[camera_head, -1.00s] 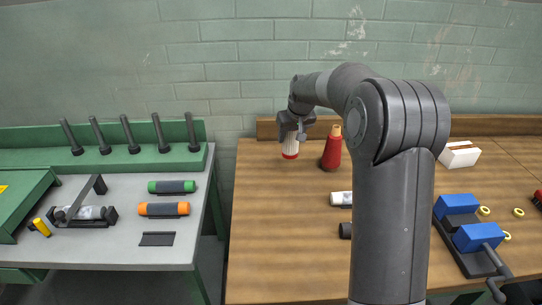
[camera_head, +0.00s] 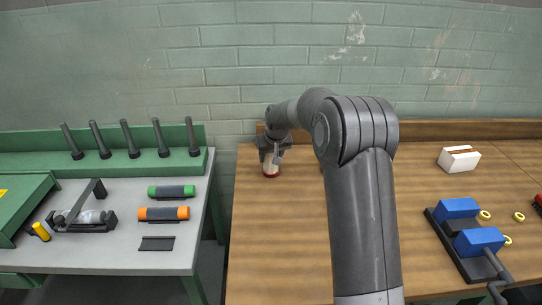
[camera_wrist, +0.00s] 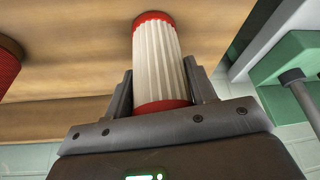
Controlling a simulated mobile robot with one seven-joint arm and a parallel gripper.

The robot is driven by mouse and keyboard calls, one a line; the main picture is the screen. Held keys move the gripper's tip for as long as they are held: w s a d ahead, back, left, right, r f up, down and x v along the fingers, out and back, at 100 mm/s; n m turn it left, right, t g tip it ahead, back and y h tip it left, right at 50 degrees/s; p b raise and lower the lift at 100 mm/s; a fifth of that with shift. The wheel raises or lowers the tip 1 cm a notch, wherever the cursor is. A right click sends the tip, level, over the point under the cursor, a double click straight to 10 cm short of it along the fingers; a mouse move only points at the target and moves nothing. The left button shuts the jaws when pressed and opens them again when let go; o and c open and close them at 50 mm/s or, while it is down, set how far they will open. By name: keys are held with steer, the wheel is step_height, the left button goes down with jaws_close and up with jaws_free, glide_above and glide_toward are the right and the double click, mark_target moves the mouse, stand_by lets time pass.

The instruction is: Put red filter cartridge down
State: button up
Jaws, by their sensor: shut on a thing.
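The red filter cartridge (camera_wrist: 157,55) has a white pleated body with red bands at both ends. In the wrist view it stands between the two fingers of my gripper (camera_wrist: 160,88), which is shut on it. In the head view, my gripper (camera_head: 272,151) is over the left back part of the wooden table (camera_head: 270,230). The lower end of the cartridge (camera_head: 271,171) shows below the fingers, roughly upright. I cannot tell whether its red bottom touches the wood.
A red ribbed thing (camera_wrist: 8,65) shows at the left of the wrist view. A white box (camera_head: 458,159) and a blue vise (camera_head: 462,232) stand on the table's right. A grey-topped bench (camera_head: 110,250) lies left across a gap. The table's front left is clear.

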steer(key=o, duration=1)
steer(key=shift+f, duration=0.1)
steer(key=shift+o, duration=0.2)
steer(key=v, duration=1.2)
steer(key=s+d+r, duration=0.3)
steer(key=s+r, duration=0.4)
steer(key=s, duration=0.4)
steer(key=s+d+f+m, duration=0.1)
steer(key=s+d, duration=0.2)
steer(key=s, duration=1.2)
steer(key=s+d+f+m+t+h, duration=0.1)
steer(key=s+d+m, duration=0.1)
steer(key=s, duration=1.4)
steer(key=shift+s+d, duration=0.2)
steer(key=shift+d, duration=0.65)
